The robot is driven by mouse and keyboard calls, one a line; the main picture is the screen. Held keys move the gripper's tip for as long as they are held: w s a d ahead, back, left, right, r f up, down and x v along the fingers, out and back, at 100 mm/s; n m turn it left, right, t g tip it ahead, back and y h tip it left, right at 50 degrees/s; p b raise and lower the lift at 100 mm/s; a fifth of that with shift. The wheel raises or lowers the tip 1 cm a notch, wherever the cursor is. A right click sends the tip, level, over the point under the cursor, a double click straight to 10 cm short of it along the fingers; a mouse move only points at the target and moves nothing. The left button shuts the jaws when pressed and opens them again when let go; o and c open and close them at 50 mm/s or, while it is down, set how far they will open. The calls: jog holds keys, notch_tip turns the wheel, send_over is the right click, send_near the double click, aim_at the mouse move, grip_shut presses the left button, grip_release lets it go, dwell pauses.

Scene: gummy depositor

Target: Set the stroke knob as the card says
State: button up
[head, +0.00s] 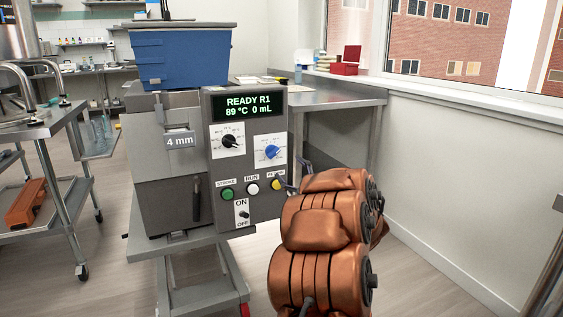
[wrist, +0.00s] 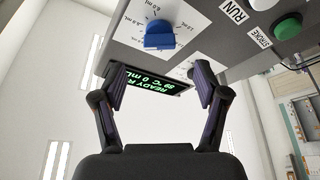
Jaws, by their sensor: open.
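The depositor's front panel (head: 218,178) faces me. A blue knob (head: 271,152) sits on a white dial plate at its right; in the wrist view the blue knob (wrist: 158,35) has mL marks around it. A black knob (head: 229,141) on a second dial plate is at its left. The display (head: 248,106) reads READY R1, 89 °C, 0 mL. My gripper (head: 293,173) is open and empty, just right of and below the blue knob, apart from it. In the wrist view my fingers (wrist: 158,80) stand wide apart. I cannot make out a readable card.
Below the dials are a green button (head: 227,193), a white button (head: 252,189), a yellow button (head: 277,184) and an ON/OFF switch (head: 243,214). A blue hopper (head: 180,58) tops the machine. A steel table (head: 330,97) stands behind. Floor right of my arm is clear.

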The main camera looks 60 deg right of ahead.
jog(key=shift+v, duration=2.3)
jog(key=shift+w+r, duration=0.1)
jog(key=shift+r, duration=0.05)
